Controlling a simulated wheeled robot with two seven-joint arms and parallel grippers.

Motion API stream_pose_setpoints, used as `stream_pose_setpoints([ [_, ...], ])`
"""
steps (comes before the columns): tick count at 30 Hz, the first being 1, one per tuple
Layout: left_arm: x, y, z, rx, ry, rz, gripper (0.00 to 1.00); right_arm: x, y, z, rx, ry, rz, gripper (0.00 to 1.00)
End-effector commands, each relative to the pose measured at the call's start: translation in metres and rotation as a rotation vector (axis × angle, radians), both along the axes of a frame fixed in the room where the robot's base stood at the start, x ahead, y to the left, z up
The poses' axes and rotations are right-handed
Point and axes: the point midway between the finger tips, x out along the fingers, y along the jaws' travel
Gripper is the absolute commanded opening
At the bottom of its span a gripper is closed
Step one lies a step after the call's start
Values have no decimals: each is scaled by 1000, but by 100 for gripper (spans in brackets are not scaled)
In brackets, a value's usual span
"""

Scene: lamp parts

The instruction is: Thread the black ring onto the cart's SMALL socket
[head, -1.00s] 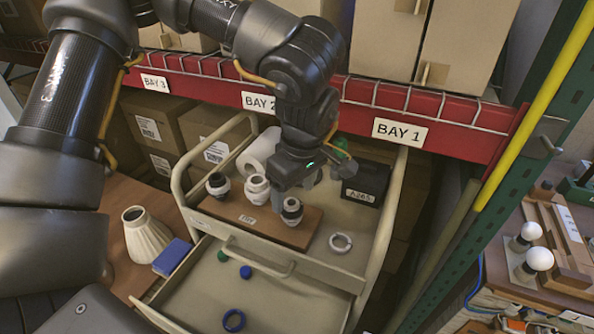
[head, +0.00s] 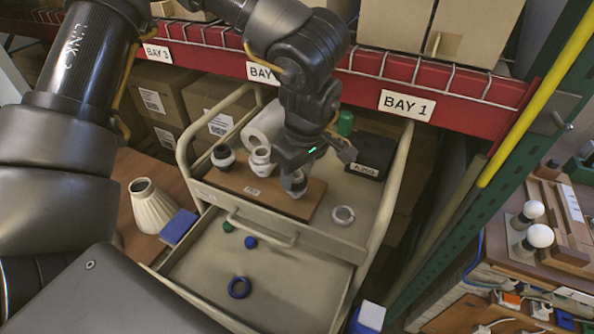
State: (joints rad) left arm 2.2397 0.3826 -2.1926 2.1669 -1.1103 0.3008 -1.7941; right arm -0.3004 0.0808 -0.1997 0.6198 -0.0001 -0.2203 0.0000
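A wooden board (head: 237,183) on the cart's top (head: 345,238) carries three sockets. The left socket (head: 223,158) is white with a dark top. The middle socket (head: 261,160) is mostly white. The right socket (head: 296,189) has a dark band and is largely covered by my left gripper (head: 294,176). That gripper points down at it; whether its fingers touch or grip anything is hidden. My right gripper is not in view.
A white ring (head: 343,215) lies right of the board. A white roll (head: 265,124), a green item (head: 345,123) and a black box (head: 371,155) stand behind. The red shelf beam (head: 455,88) runs behind the cart.

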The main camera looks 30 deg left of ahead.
Motion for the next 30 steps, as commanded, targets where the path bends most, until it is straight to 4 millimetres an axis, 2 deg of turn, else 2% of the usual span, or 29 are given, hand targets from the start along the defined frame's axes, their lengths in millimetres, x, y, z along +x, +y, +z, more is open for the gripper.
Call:
stream_pose_setpoints([
  [1, 0, 0, 0, 0, 0, 0, 35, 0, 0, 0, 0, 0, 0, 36],
  [6, 0, 0, 0, 0, 0, 0, 14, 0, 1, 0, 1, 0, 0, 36],
  [26, -1, 0, -3, 0, 4, -4, 14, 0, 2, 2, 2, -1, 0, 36],
  [30, -2, 0, -3, -1, 8, -102, 14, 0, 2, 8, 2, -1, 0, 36],
])
